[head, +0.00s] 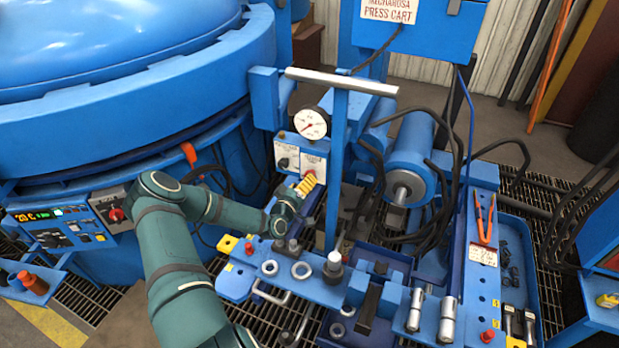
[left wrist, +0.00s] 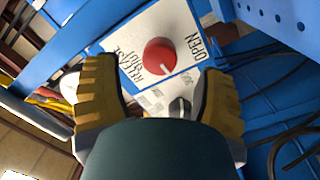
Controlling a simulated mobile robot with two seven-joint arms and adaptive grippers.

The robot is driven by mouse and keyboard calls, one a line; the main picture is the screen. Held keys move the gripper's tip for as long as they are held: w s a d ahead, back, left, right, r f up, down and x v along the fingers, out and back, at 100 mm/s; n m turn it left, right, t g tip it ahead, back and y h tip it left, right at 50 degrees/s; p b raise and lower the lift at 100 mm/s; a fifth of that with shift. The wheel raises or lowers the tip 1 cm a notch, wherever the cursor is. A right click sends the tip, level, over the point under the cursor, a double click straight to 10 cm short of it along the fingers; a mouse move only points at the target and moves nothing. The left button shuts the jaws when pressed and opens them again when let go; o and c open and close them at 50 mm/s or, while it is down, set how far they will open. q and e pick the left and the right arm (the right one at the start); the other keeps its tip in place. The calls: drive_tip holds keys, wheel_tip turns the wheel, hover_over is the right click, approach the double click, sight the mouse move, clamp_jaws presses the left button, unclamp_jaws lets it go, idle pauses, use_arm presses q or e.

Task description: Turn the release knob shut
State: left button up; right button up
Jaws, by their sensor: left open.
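The red release knob (left wrist: 160,55) sits on a white plate (left wrist: 178,24) lettered "RELEASE", "SHUT" and "OPEN" in the left wrist view. In the head view the knob (head: 309,172) shows on the blue press cart, below the gauge. My left gripper (left wrist: 156,72) is open, with its yellow fingers on either side of the knob in the picture. I cannot tell whether they touch it. In the head view the yellow fingertips of my left gripper (head: 307,183) are right at the knob's plate. The knob's exact angle is unclear. My right gripper is not in view.
A second white plate (head: 287,157) with a dark knob is just left. A round gauge (head: 310,123) stands above, and a blue post with a T-handle (head: 340,82) rises close to the right. The cart deck (head: 248,288) below holds rings and metal pins.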

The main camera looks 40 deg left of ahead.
use_arm(q)
drive_tip(key=shift+x, duration=2.1)
clamp_jaws()
